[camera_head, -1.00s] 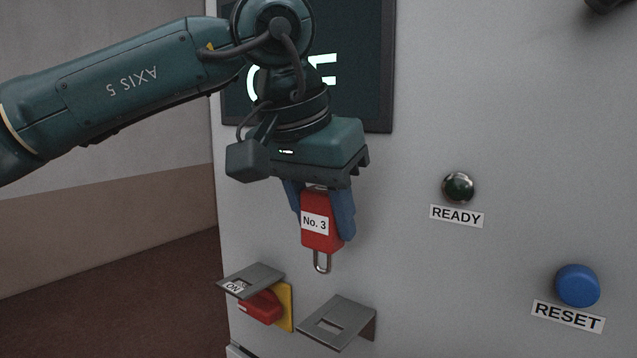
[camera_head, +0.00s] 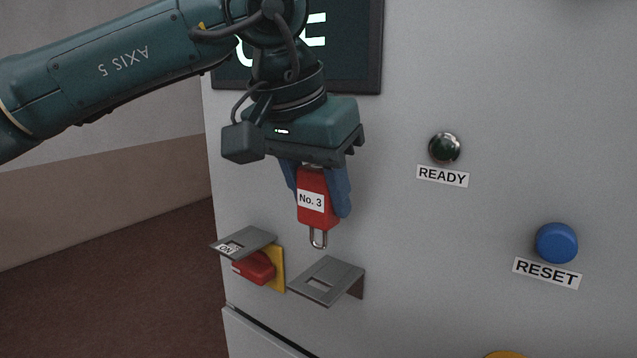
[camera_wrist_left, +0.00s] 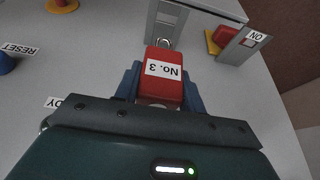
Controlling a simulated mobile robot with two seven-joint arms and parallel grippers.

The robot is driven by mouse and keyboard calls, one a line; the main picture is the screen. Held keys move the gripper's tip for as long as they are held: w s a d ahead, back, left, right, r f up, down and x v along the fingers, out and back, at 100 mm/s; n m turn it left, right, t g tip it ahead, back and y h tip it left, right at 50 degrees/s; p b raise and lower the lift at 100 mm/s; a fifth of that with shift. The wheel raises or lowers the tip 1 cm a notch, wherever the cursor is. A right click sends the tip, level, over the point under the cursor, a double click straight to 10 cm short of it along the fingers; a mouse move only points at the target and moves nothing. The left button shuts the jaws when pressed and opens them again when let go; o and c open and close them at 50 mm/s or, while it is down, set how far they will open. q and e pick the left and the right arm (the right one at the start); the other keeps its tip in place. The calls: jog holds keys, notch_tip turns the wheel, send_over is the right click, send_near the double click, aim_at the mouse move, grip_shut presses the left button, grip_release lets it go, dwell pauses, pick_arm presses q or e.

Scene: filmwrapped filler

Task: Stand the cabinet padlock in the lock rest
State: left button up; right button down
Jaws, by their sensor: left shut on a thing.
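The red padlock (camera_head: 318,191) with a white "No. 3" label hangs upside down, its metal shackle pointing down. My left gripper (camera_head: 318,193) is shut on it, a blue finger on each side of the red body. The lock rest (camera_head: 340,270), a grey bracket with a rectangular slot, juts from the cabinet (camera_head: 470,80) just below the shackle; a gap shows between them. In the left wrist view the padlock (camera_wrist_left: 165,85) is between the fingers, and the lock rest (camera_wrist_left: 167,22) lies beyond the shackle. My right gripper is not in view.
Left of the rest, a grey "ON" plate (camera_head: 262,236) juts out over a red switch (camera_head: 258,266) on a yellow backing. A READY lamp (camera_head: 445,148) and blue RESET button (camera_head: 556,243) are to the right. A dark display (camera_head: 350,50) is behind the arm.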

aim_at(317, 246)
pick_arm(q)
jog(key=shift+f, duration=0.4)
jog(key=shift+f+b, duration=0.65)
jog(key=shift+f, duration=0.1)
jog(key=shift+f+b, duration=0.8)
jog(key=shift+f, duration=0.45)
jog(key=shift+f+b, duration=0.3)
jog(key=shift+f, duration=0.2)
jog(key=shift+f+b, duration=0.45)
jog(key=shift+f, duration=0.6)
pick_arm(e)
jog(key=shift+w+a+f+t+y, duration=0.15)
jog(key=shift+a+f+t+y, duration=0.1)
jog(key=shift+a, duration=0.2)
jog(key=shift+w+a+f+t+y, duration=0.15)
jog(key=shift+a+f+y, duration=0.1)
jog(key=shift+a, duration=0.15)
pick_arm(q)
jog(key=shift+f+b, duration=0.3)
jog(key=shift+f, duration=0.05)
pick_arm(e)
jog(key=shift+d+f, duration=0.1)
pick_arm(q)
jog(key=o, duration=1.2)
jog(key=shift+o, duration=0.2)
